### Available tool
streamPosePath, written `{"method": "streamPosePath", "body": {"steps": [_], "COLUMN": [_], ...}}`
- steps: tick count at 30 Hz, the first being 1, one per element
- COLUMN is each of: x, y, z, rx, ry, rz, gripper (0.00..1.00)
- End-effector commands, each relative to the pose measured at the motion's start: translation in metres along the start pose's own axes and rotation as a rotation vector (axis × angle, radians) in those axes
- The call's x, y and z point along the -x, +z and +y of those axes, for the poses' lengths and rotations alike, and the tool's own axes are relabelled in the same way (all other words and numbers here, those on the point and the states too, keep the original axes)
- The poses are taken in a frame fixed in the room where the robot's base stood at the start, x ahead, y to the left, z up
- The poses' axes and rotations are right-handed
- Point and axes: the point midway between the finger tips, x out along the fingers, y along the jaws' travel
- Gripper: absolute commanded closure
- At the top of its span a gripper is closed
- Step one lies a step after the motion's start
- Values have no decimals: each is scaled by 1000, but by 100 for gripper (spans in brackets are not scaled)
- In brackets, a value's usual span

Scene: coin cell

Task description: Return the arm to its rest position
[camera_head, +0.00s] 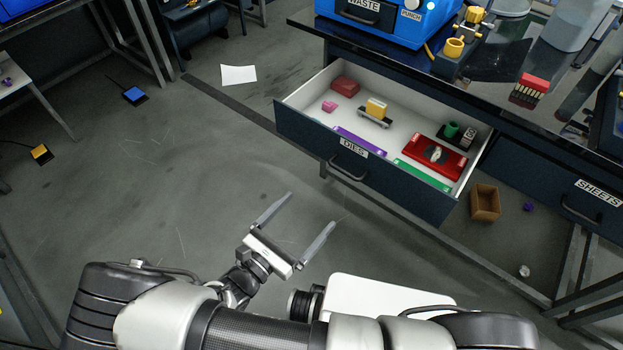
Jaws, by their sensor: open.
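My gripper (304,222) is open, with nothing between its two long fingers. It is over bare floor, in front of and to the left of the open drawer labelled DIES (288,106), and apart from it. My arm is folded low across the bottom of the view, close to my body.
The open drawer sticks out from the dark bench (395,68) and holds a red tray (463,164), a yellow block (377,108) and other small parts. A closed SHEETS drawer (540,190) is at right. A brown box (485,202) lies on the floor.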

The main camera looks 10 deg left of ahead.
Motion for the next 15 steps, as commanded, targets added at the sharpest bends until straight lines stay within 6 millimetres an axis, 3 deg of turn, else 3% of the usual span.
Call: {"method": "streamPosePath", "body": {"steps": [8, 11, 15], "x": [-3, -13, -36], "y": [5, 20, 57], "z": [-2, -10, -34], "rx": [-18, -78, -243], "ry": [-29, -133, -396], "rz": [16, 68, 197], "gripper": [5, 5, 5]}}
